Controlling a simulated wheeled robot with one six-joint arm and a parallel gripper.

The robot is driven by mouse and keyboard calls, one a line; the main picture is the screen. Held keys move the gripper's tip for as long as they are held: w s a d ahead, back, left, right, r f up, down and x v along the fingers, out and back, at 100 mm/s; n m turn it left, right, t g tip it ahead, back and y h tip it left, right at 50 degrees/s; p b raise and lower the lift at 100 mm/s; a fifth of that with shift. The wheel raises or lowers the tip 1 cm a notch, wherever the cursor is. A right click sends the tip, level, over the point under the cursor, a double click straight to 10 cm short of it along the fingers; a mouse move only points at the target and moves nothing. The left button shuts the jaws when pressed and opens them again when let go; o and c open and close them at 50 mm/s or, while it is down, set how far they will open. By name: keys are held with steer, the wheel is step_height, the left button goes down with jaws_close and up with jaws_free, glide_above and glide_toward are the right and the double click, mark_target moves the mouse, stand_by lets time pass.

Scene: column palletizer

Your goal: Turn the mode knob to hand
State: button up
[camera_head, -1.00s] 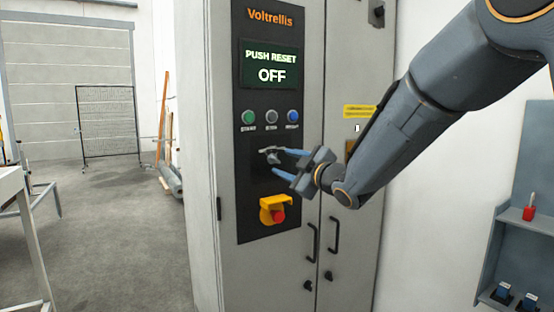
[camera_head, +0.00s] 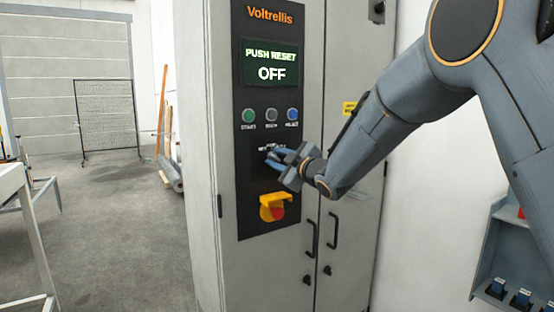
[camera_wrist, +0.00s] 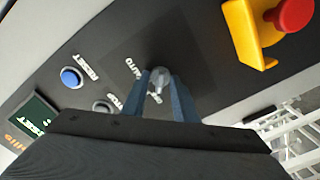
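The mode knob (camera_wrist: 160,77) is a small grey knob on the black control panel (camera_head: 262,120) of the cabinet. In the wrist view, an AUTO label is beside it and another label below it is partly hidden. My gripper (camera_wrist: 161,92) is at the knob, with one blue finger on each side of it. The fingers look very close to the knob, but I cannot tell whether they touch it. In the head view, my gripper (camera_head: 273,157) covers most of the knob, so its pointing direction is unclear. The screen (camera_head: 271,65) reads PUSH RESET and OFF.
Green (camera_head: 249,115), grey (camera_head: 271,115) and blue (camera_head: 292,114) buttons sit above the knob. A red emergency stop (camera_head: 277,213) in a yellow guard (camera_head: 267,203) sits below. Door handles (camera_head: 334,231) stick out at lower right. Open floor (camera_head: 110,220) lies left of the cabinet.

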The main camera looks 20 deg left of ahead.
stand_by(0.3)
steer(key=m, duration=0.4)
steer(key=shift+m+b, duration=0.35)
steer(key=shift+m, duration=0.05)
steer(key=m, duration=0.4)
steer(key=shift+d+m, duration=0.1)
steer(key=shift+m, duration=0.3)
steer(key=o, duration=1)
steer(key=shift+b+v, duration=1)
steer(key=shift+v, duration=2.85)
